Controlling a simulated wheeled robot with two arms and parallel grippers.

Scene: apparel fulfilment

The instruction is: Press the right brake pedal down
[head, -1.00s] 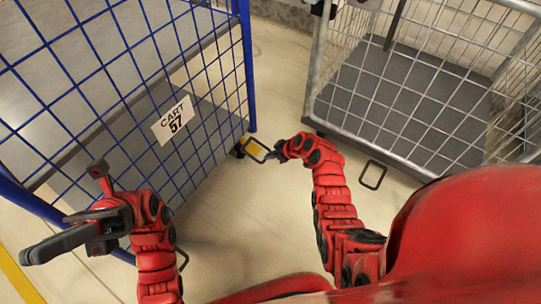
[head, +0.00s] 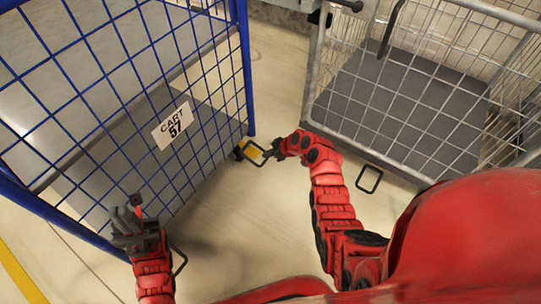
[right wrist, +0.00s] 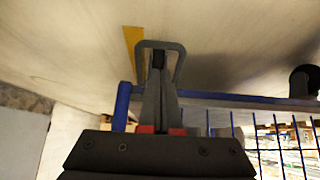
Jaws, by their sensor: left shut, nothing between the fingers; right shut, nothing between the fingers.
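The right brake pedal is a black wire loop (head: 261,163) low at the far right corner of the blue mesh cart (head: 248,75). A yellow patch (head: 251,152) shows within it. My right gripper (head: 268,154) is shut and empty, with its tips at the loop. In the right wrist view, the shut fingertips (right wrist: 158,58) overlap the loop (right wrist: 179,62); I cannot tell whether they touch it. My left gripper (head: 127,212) is shut and empty, in front of the cart's mesh. Another black loop (head: 181,262) shows beside the left forearm, partly hidden.
A grey wire cage cart (head: 309,95) stands at the right, with a black loop (head: 369,179) on its near side. A sign reading CART 57 (head: 172,125) hangs on the blue mesh. Bare floor (head: 275,75) lies between the carts.

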